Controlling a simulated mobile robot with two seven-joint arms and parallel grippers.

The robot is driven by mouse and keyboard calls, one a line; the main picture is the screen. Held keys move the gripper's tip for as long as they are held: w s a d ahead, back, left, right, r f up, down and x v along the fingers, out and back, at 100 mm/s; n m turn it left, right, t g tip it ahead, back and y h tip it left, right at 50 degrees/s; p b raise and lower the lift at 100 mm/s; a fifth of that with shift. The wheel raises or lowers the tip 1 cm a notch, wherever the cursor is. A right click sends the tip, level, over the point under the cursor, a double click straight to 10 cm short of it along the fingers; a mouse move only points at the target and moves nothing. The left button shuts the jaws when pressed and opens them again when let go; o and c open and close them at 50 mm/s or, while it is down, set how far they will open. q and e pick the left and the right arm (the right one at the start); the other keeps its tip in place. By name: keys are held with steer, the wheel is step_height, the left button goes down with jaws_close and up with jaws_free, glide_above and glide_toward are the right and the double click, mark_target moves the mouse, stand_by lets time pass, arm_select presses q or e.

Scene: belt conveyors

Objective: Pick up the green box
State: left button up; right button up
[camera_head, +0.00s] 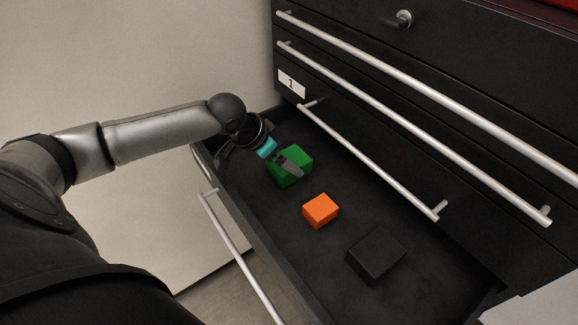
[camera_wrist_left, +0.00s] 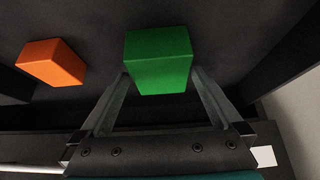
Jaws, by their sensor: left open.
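The green box (camera_head: 300,159) lies in the open drawer at its far left end in the head view. My left gripper (camera_head: 290,166) reaches over the drawer wall and its fingers are at the green box, hiding part of it. In the left wrist view the green box (camera_wrist_left: 158,62) stands at the tips of my open left gripper (camera_wrist_left: 160,80), centred between the two fingers. I cannot tell whether the fingers touch it. My right gripper is in neither view.
An orange box (camera_head: 321,210) lies beside the green box, and it also shows in the left wrist view (camera_wrist_left: 52,63). A black box (camera_head: 376,257) lies farther along the drawer (camera_head: 350,190). Closed drawers with bar handles (camera_head: 370,165) rise behind.

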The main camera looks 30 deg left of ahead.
arm_select(q)
steer(key=shift+x, duration=1.5)
steer(key=shift+c, duration=0.2)
steer(key=c, duration=1.3)
